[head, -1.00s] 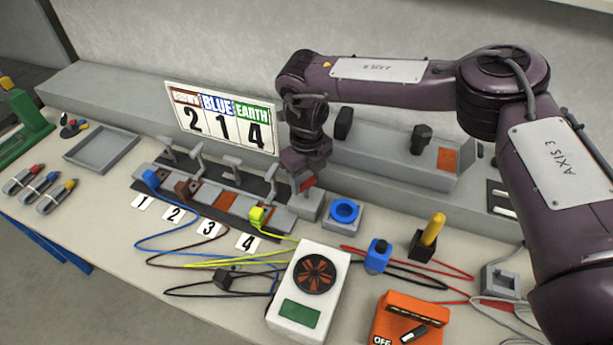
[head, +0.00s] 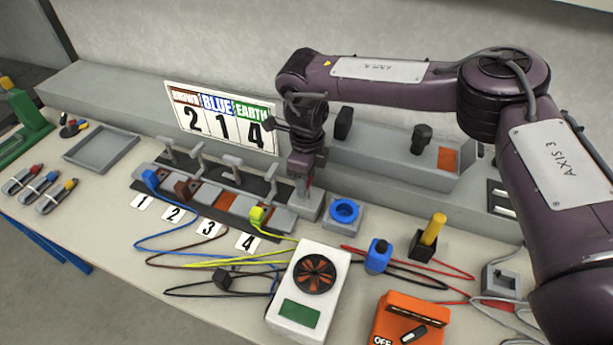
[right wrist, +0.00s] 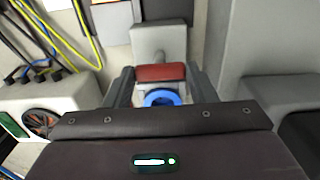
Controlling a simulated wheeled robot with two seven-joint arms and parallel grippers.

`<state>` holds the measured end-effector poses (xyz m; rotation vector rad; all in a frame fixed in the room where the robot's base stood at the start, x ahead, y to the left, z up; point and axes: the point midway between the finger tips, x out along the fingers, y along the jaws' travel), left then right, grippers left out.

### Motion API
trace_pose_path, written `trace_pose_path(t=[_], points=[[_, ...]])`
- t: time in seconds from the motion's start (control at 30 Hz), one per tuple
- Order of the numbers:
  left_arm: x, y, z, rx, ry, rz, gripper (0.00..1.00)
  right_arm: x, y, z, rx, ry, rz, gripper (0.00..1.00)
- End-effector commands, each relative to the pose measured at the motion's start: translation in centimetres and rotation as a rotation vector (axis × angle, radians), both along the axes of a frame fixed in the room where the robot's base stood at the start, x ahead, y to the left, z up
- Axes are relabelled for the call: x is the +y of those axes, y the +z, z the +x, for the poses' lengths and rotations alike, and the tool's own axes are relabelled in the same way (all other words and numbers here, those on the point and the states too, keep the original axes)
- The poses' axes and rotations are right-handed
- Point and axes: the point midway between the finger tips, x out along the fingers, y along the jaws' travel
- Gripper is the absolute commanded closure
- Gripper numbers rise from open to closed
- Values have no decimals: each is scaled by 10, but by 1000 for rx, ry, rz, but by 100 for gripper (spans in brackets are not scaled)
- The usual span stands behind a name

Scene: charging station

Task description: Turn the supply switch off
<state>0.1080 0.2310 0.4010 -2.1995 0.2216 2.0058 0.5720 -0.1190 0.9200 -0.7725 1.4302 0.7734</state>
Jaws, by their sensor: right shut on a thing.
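A grey block (head: 306,208) with a red handle, which looks like the supply switch, stands right of the row of numbered terminals in the head view. My right gripper (head: 304,184) points down over it. In the right wrist view the red handle (right wrist: 160,73) sits between the two fingers, and the gripper is shut on it. The grey block (right wrist: 158,40) shows behind the handle. In the head view the fingers and wrist hide most of the handle. No on or off mark on the block can be read. My left gripper is not in view.
A blue ring in a grey holder (head: 344,212) stands close right of the block. A terminal row with raised levers (head: 232,170) is close on the left. A white meter (head: 310,290) and an orange box marked OFF (head: 410,320) stand in front. Cables cross the bench.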

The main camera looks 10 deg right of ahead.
Motion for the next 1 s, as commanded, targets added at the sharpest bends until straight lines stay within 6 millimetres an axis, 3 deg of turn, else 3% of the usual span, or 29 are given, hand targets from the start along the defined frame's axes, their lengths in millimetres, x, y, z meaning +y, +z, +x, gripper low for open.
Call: trace_pose_path(t=[0.3, 0.33, 0.5, 0.8, 1.0], points=[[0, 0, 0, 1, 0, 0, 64, 0, 2, 2, -5, 3, 0, 72], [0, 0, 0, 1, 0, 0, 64, 0, 2, 2, -5, 3, 0, 47], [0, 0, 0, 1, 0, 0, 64, 0, 1, 1, -3, 2, 1, 27], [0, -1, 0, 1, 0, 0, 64, 0, 3, 1, -3, 2, 1, 27], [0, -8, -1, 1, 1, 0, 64, 0, 30, 1, -6, 2, 1, 27]])
